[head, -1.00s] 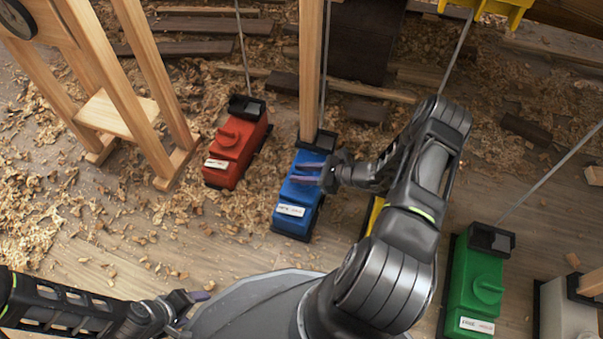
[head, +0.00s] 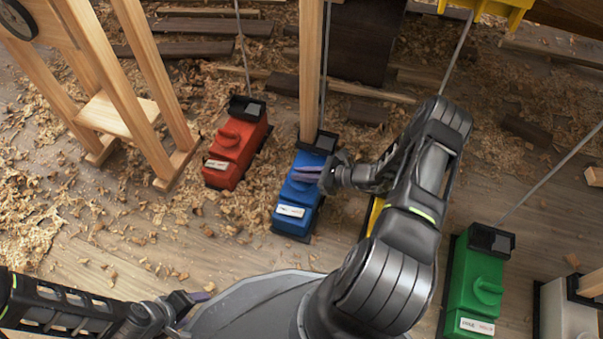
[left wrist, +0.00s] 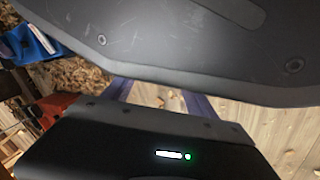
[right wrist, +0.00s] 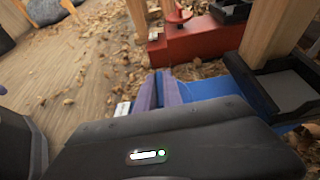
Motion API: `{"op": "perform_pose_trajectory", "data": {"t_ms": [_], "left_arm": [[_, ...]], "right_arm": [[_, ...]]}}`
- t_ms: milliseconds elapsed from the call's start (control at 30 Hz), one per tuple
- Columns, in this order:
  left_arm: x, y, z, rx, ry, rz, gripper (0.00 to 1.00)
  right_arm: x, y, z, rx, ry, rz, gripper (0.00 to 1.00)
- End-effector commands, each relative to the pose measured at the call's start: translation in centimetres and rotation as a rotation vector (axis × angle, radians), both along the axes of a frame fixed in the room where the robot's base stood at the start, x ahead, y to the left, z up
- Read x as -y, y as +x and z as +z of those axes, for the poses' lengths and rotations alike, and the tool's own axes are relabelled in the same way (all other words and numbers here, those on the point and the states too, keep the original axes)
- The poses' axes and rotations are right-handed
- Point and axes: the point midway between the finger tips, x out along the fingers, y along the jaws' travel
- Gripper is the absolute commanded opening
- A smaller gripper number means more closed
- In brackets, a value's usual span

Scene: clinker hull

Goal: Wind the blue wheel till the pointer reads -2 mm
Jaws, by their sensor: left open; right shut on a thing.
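The blue winch box (head: 294,210) stands on the floor in the middle of the head view, with a white label on its near end. My right gripper (head: 308,172) is over its top, shut on the blue wheel, which the fingers mostly hide. In the right wrist view the fingers (right wrist: 160,92) are together beside the blue box's top (right wrist: 207,88). My left gripper (head: 203,297) is open and empty low in the head view, well away from the box. No pointer reading can be made out.
A red box (head: 235,155) stands to the left and a green one (head: 474,285) to the right. A wooden stand (head: 120,112) with a dark dial (head: 17,20) is at upper left. A wooden post (head: 311,70) rises behind the blue box. Shavings cover the floor.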

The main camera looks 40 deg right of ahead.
Motion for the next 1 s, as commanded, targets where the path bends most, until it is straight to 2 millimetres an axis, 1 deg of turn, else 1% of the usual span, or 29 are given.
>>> {"op": "perform_pose_trajectory", "data": {"t_ms": [267, 467, 667, 933, 1000], "left_arm": [[0.0, -0.1, 1.1, -0.001, 0.002, -0.001, 0.66], [0.1, -0.4, 2.8, -0.002, 0.004, -0.003, 0.66], [0.1, -0.9, 6.0, -0.015, 0.002, -0.010, 0.66], [0.0, -1.7, 10.8, -0.037, -0.003, -0.021, 0.66], [0.2, -2.0, 11.8, -0.042, -0.006, -0.027, 0.66]], "right_arm": [[-0.1, -0.1, 0.3, -0.002, 0.003, -0.067, 0.00], [-0.1, -0.1, 0.5, -0.002, 0.007, -0.182, 0.00], [-0.2, -0.1, 0.8, -0.005, 0.007, -0.347, 0.00], [-0.4, -0.2, 0.8, -0.006, 0.007, -0.599, 0.00], [-0.4, -0.1, 0.7, -0.006, 0.007, -0.665, 0.00]]}}
